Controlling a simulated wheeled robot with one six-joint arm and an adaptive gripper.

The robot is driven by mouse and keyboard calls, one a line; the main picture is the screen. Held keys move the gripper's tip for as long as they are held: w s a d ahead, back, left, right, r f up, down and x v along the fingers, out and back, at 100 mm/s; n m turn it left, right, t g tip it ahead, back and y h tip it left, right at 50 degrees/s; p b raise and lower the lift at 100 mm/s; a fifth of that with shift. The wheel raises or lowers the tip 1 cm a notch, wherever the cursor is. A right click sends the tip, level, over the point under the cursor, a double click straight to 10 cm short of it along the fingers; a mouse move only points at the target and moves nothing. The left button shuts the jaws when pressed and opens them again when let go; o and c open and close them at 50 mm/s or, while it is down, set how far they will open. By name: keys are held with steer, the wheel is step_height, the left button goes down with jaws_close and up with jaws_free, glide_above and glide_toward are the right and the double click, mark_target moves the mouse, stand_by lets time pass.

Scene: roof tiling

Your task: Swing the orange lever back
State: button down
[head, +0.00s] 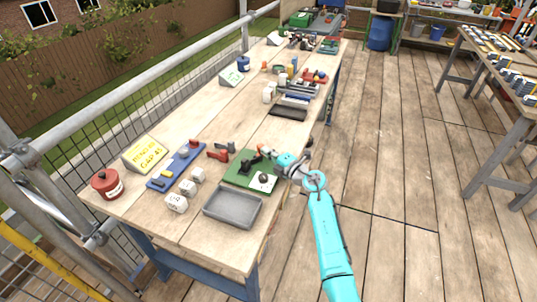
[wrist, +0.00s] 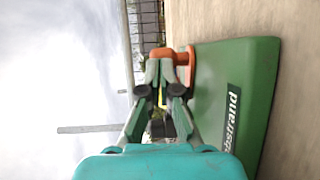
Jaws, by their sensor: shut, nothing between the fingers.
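The orange lever (wrist: 184,56) shows in the wrist view just beyond and beside my fingertips, at the upper edge of a green base (wrist: 235,95) with white lettering. My gripper (wrist: 165,66) is shut with nothing held. Its fingertips are close to the lever; I cannot tell whether they touch it. In the head view my gripper (head: 268,154) is low over the far right part of the green base (head: 236,178) on the bench. A small orange part (head: 261,146) shows beside the gripper there. The rest of the lever is hidden or too small to tell.
A grey tray (head: 232,207) lies in front of the green base. To the left are white blocks (head: 188,188), a blue board (head: 168,176), a red can (head: 107,184) and a yellow-faced sign (head: 146,154). Red-handled parts (head: 217,154) lie close behind. The deck right of the bench is clear.

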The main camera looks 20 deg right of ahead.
mark_target(260, 145)
steer(key=n+y, duration=0.1)
steer(key=w+n+g+y, duration=0.1)
steer(key=w+g+y, duration=0.1)
steer(key=shift+a+r+n, duration=0.1)
steer(key=shift+a+n, duration=0.15)
steer(key=shift+n, duration=0.15)
steer(key=shift+a+g+y, duration=0.25)
steer(key=shift+g+y, duration=0.05)
steer(key=shift+y, duration=0.1)
steer(key=shift+w+a, duration=0.4)
steer(key=shift+w, duration=0.35)
steer(key=shift+w+a, duration=0.25)
steer(key=shift+a, duration=0.15)
